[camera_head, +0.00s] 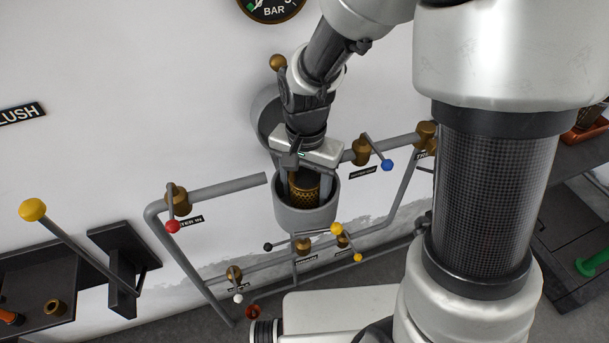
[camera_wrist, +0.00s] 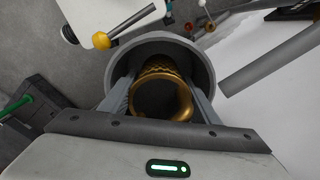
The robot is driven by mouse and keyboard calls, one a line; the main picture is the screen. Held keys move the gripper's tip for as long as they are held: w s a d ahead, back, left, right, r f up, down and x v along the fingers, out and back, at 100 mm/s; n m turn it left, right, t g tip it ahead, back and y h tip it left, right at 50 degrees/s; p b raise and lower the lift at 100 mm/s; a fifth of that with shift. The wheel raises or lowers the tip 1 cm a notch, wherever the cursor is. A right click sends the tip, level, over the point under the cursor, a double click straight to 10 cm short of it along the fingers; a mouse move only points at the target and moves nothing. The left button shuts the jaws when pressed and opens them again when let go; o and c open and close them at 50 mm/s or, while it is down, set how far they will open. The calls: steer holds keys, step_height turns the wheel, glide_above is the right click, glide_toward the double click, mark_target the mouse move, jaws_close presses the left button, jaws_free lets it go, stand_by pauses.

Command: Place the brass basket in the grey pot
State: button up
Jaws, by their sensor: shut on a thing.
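The brass basket (camera_head: 304,186) is a perforated golden cylinder. It shows between my gripper's fingers in the head view, in the mouth of the grey pot (camera_head: 306,216). In the wrist view the basket (camera_wrist: 162,92) appears inside the round rim of the grey pot (camera_wrist: 198,62), with its open top facing the camera. My gripper (camera_head: 306,180) points down over the pot and is shut on the basket, one finger on each side. The basket's lower part is hidden by the pot wall, so I cannot tell whether it touches the bottom.
Grey pipes surround the pot, with a red-knobbed valve (camera_head: 173,226) to the left and a blue-knobbed lever (camera_head: 387,165) to the right. Yellow-knobbed levers (camera_head: 337,229) sit just below it. A long yellow-knobbed lever (camera_head: 33,210) stands at far left.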

steer(key=shift+f, duration=0.2)
steer(key=o, duration=1)
steer(key=shift+r, duration=0.1)
steer(key=shift+o, duration=0.2)
